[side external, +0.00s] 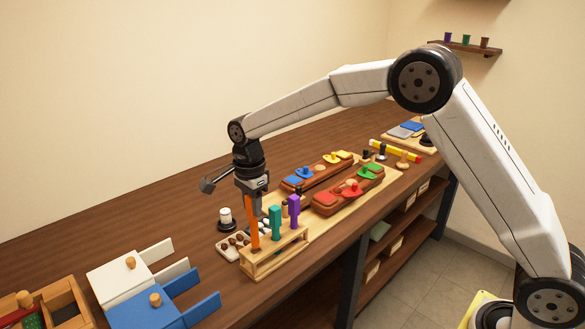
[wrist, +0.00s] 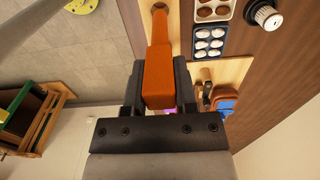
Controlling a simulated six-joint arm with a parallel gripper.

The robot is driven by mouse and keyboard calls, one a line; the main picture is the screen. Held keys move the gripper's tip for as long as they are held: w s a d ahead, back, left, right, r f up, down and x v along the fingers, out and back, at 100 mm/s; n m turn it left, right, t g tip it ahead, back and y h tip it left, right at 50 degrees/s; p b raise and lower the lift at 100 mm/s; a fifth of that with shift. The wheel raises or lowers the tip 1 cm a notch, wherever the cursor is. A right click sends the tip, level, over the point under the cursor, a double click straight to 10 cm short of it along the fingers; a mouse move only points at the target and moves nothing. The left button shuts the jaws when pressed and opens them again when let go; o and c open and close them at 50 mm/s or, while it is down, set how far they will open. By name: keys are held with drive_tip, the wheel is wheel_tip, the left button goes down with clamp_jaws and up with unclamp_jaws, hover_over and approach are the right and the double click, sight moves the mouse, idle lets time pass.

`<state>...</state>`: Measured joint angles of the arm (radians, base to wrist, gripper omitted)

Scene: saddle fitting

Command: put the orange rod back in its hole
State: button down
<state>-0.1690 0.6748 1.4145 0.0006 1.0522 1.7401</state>
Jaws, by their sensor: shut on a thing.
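My gripper (side external: 252,207) is shut on the orange rod (side external: 254,232) and points down at the left end of the wooden rack (side external: 287,249). The rod hangs nearly upright, and its lower end is at the rack's left end; I cannot tell whether it is inside a hole or in front of it. A teal rod (side external: 275,223) and a purple rod (side external: 294,207) stand upright in the rack to the right. In the wrist view the orange rod (wrist: 158,62) lies between both fingers of my gripper (wrist: 158,85).
A tray with brown pieces (side external: 232,244) and a white-topped black knob (side external: 226,217) are left of the rack. Red and blue wooden blocks (side external: 348,193) lie behind it. White and blue boxes (side external: 130,282) stand front left. The table edge is close in front.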

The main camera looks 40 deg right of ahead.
drive_tip(key=shift+f, duration=3.15)
drive_tip(key=shift+c, duration=1.6)
unclamp_jaws()
drive_tip(key=shift+r, duration=3.95)
drive_tip(key=s+d+f+n+t, duration=0.1)
drive_tip(key=s+d+n, duration=0.3)
drive_tip(key=s+n, duration=0.5)
drive_tip(key=s+d+f+n+t, duration=0.1)
drive_tip(key=s+d+f+n, duration=0.3)
drive_tip(key=s+n, duration=0.5)
drive_tip(key=s+d, duration=0.1)
drive_tip(key=s, duration=0.5)
drive_tip(key=shift+s+t, duration=0.2)
drive_tip(key=shift+t, duration=0.1)
